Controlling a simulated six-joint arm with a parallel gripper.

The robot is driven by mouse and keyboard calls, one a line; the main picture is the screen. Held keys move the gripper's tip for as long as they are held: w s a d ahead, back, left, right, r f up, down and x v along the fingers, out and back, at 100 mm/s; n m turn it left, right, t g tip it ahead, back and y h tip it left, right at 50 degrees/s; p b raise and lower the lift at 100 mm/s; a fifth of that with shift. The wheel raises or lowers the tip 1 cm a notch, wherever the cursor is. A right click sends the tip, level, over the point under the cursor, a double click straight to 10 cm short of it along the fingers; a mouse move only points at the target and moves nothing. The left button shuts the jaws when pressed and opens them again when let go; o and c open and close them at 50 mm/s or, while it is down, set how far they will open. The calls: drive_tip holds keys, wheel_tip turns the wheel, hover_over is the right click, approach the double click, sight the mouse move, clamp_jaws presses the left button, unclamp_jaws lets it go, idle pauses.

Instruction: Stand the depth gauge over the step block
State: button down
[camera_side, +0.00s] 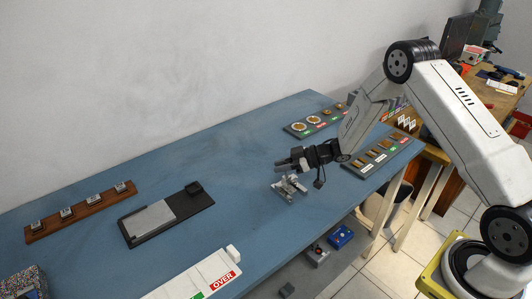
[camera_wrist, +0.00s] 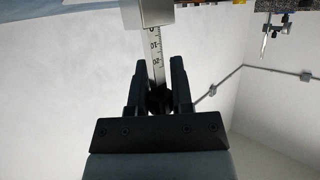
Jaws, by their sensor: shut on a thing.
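The depth gauge shows in the wrist view as a pale scale (camera_wrist: 155,42) with dark marks, running into a grey metal block (camera_wrist: 147,13) at the top edge. My gripper (camera_wrist: 159,66) has its two dark fingers on either side of the scale's near end, shut on the gauge. In the side view my gripper (camera_side: 284,163) points left over the blue table, just above a small silver metal piece (camera_side: 289,188); I cannot tell whether that is part of the gauge or a stand. A grey flat block (camera_side: 152,220) on a black plate may be the step block.
The black plate (camera_side: 193,205) has a small dark block at its far end. A wooden rack (camera_side: 82,213) with several small blocks lies left. Boards with small parts (camera_side: 310,123) (camera_side: 378,157) lie back right. The table's middle is clear.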

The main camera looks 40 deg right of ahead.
drive_tip(key=shift+f, duration=0.1)
idle(0.3)
drive_tip(key=shift+c, duration=2.2)
unclamp_jaws()
drive_tip(key=c, duration=0.5)
drive_tip(key=shift+r, duration=2.2)
drive_tip(key=o, duration=0.5)
drive_tip(key=shift+o, duration=0.2)
